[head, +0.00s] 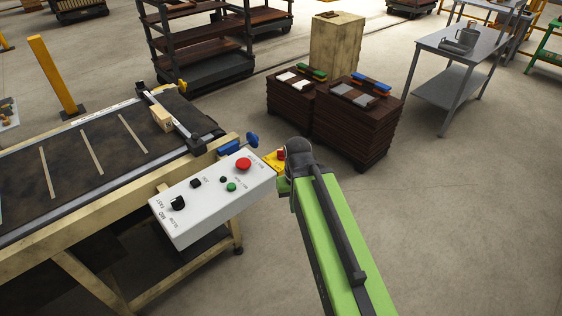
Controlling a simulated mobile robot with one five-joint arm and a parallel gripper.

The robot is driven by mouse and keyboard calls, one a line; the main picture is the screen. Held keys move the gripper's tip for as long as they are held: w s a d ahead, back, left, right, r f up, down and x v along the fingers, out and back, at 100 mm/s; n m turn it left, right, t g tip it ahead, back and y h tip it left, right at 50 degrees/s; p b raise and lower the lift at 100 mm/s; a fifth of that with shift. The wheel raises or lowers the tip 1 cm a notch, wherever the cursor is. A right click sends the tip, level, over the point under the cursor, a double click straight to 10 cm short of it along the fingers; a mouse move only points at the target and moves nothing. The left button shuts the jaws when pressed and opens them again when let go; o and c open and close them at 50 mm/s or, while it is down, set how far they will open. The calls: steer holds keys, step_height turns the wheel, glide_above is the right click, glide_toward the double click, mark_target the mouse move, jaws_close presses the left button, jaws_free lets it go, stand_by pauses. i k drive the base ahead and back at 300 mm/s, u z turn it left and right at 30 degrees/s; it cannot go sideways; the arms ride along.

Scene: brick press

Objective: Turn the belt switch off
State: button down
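A pale control box (212,197) is fixed to the near side of the belt table. On its sloped top are a black rotary knob (177,203), a small black switch (195,183), a small black round part (223,180), a green button (231,187) and a large red button (243,164). The labels are too small to read surely, and I cannot tell which way the small switch is set. The dark belt (80,160) with pale stripes runs behind the box.
A tan block (162,117) sits on the belt beside a dark crossbar. A yellow part (273,161) with a red button is close to my arm's end. Two brown stacks (357,135) stand beyond, with a grey table (450,87) at right. Floor at right is clear.

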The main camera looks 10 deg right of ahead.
mark_target(280, 156)
steer(key=z, duration=0.45)
steer(key=k, duration=0.1)
steer(key=u, duration=3.1)
steer(key=k, duration=0.7)
steer(key=z, duration=0.7)
steer(key=i, duration=1)
steer(key=u, duration=0.1)
